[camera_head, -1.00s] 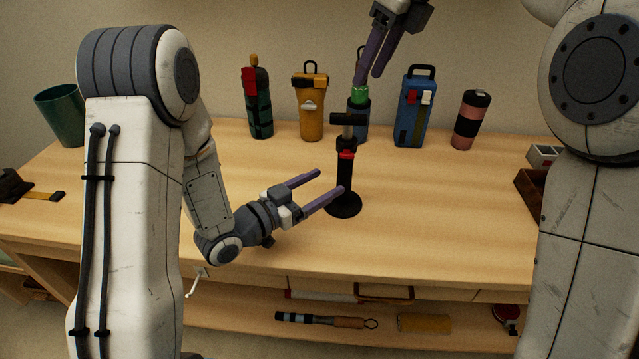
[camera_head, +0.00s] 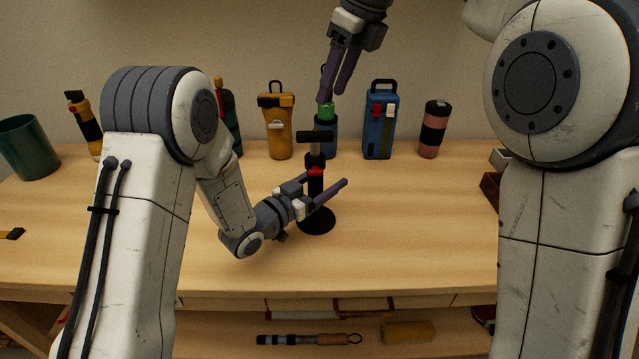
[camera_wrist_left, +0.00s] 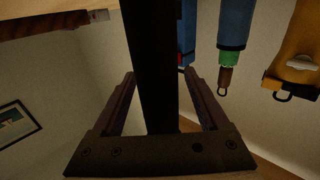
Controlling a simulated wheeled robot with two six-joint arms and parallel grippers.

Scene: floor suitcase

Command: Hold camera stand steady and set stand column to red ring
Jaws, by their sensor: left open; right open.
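The camera stand has a black round base (camera_head: 318,223), an upright dark column with a red ring (camera_head: 316,171), and a dark crosspiece with a grey end (camera_head: 314,136) on top. My left gripper (camera_head: 325,182) is open, with one finger on each side of the column below the ring. In the left wrist view the dark column (camera_wrist_left: 150,65) runs between the open fingers; whether either touches it is unclear. My right gripper (camera_head: 333,96) is open and empty, fingers pointing down, above the stand's top in the picture.
Behind the stand are a yellow bottle (camera_head: 280,133), a blue flask with a green top (camera_head: 327,113), a blue case (camera_head: 380,125) and a pink-black tumbler (camera_head: 433,130). A green cup (camera_head: 29,148) is far left. The tabletop (camera_head: 420,230) right of the stand is clear.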

